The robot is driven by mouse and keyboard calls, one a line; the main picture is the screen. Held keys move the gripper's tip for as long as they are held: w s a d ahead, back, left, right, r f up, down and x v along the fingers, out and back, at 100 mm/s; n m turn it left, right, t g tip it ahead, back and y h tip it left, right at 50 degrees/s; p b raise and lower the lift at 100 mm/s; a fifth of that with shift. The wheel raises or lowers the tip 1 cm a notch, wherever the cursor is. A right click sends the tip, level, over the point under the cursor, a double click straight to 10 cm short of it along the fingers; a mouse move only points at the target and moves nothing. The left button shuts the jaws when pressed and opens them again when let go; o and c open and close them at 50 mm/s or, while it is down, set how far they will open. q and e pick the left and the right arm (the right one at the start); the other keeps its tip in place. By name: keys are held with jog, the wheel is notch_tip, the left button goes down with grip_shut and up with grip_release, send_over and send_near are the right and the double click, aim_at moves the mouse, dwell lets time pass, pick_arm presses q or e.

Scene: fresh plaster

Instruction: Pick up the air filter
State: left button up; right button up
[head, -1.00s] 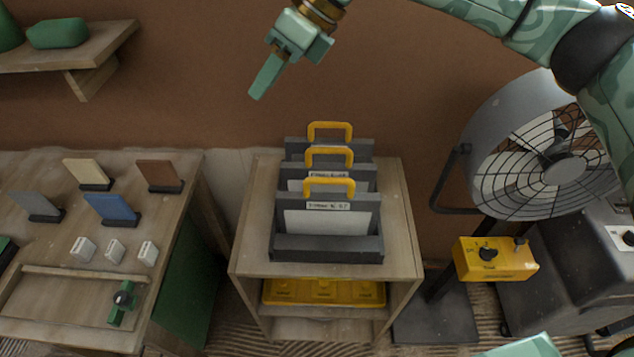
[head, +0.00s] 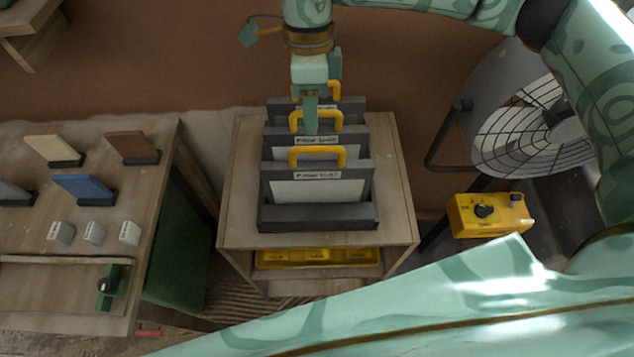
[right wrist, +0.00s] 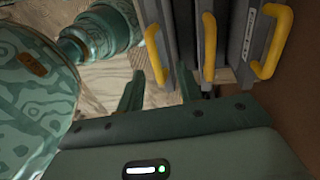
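Air filters with dark grey frames, pale labels and yellow loop handles stand upright in a row, one behind another, in a dark holder (head: 318,224). They are the front filter (head: 320,186), the middle filter (head: 283,146) and the back filter (head: 352,106). My right gripper (head: 323,105) points down over the row, its fingers apart and empty. It hides part of the middle and back handles. In the right wrist view, the front yellow handle (right wrist: 155,52) shows between the fingers (right wrist: 158,95); I cannot tell the height gap. My left gripper is not in view.
The holder stands on a wooden stand (head: 398,200) with a yellow tray (head: 318,258) below. A fan (head: 520,120) and a yellow control box (head: 490,215) are at right. A workbench (head: 60,300) with coloured panels is at left. My arm covers the lower right.

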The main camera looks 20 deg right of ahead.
aim_at(312, 147)
jog(key=f, duration=0.2)
jog(key=s+f, duration=0.1)
jog(key=f, duration=0.2)
jog(key=s+f, duration=0.1)
jog(key=f, duration=0.1)
jog(key=shift+s+a+f, duration=0.2)
jog(key=shift+a+f, duration=0.05)
jog(key=shift+f, duration=0.1)
grip_shut()
